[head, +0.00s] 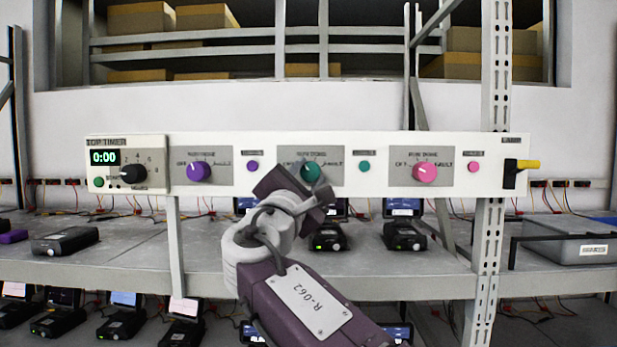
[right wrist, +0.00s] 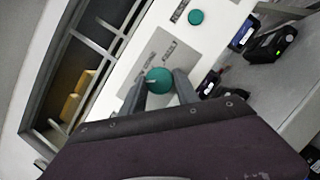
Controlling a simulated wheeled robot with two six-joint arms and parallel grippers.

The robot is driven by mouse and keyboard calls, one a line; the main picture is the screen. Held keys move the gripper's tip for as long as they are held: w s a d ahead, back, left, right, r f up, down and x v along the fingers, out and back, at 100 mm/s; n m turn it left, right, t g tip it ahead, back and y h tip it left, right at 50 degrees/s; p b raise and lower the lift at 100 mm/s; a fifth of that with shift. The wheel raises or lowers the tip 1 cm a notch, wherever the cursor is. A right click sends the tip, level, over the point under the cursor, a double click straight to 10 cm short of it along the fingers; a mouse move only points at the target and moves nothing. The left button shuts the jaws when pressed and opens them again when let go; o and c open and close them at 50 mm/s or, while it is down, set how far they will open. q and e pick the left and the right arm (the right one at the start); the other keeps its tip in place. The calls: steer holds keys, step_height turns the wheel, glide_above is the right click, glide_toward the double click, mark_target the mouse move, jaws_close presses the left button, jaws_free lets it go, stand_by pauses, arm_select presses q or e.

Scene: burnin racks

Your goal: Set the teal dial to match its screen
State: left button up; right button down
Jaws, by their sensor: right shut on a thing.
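The teal dial (head: 311,171) sits on the white panel above the middle of the shelf. Its printed labels are blurred and partly covered by my right gripper (head: 312,184). In the right wrist view the teal dial (right wrist: 158,79) is between the two fingers of my right gripper (right wrist: 160,90), which is shut on it. The pointer position is hard to read. A device (head: 327,240) with a green light stands on the shelf below; its screen (head: 337,209) is partly hidden by my gripper and unreadable. My left gripper is not in view.
A purple dial (head: 199,171) and a pink dial (head: 425,172) flank the teal one, each with a small button. A timer (head: 104,157) reading 0:00 is at the panel's left end; a yellow-handled switch (head: 526,165) is at its right. A steel post (head: 489,250) stands at right.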

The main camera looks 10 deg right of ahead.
steer(key=shift+r+m+g+h+p, duration=0.15)
steer(key=shift+m+g+h+p, duration=0.35)
steer(key=shift+m, duration=0.9)
steer(key=c, duration=0.9)
jaws_free()
steer(key=shift+s+a+f+b, duration=0.15)
steer(key=shift+a+f+b, duration=0.1)
steer(key=shift+b, duration=0.15)
steer(key=b+v, duration=0.2)
steer(key=v, duration=0.2)
steer(key=b+v, duration=0.2)
steer(key=v, duration=0.2)
steer(key=shift+s+a+r, duration=0.1)
steer(key=shift+s+r, duration=0.05)
steer(key=shift+s, duration=0.15)
